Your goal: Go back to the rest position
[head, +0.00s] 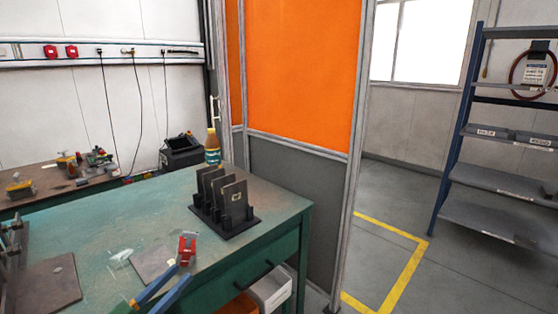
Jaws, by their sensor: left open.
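My left gripper (183,271) shows low in the head view as two blue fingers coming up from the bottom edge. The fingers are apart, with nothing visible between them. They are over the green workbench (105,218), just short of a small red clamp (187,248) that stands on the bench. I cannot tell whether the fingertips touch the clamp. The rest of the left arm is mostly out of the picture. My right gripper is not in view.
A black rack with upright dark plates (233,198) and a bottle (212,148) stand on the bench. A flat plate (152,263) lies near the clamp. Dark metalwork is at the left edge. Bins sit under the bench. Open floor and blue shelving (490,178) are right.

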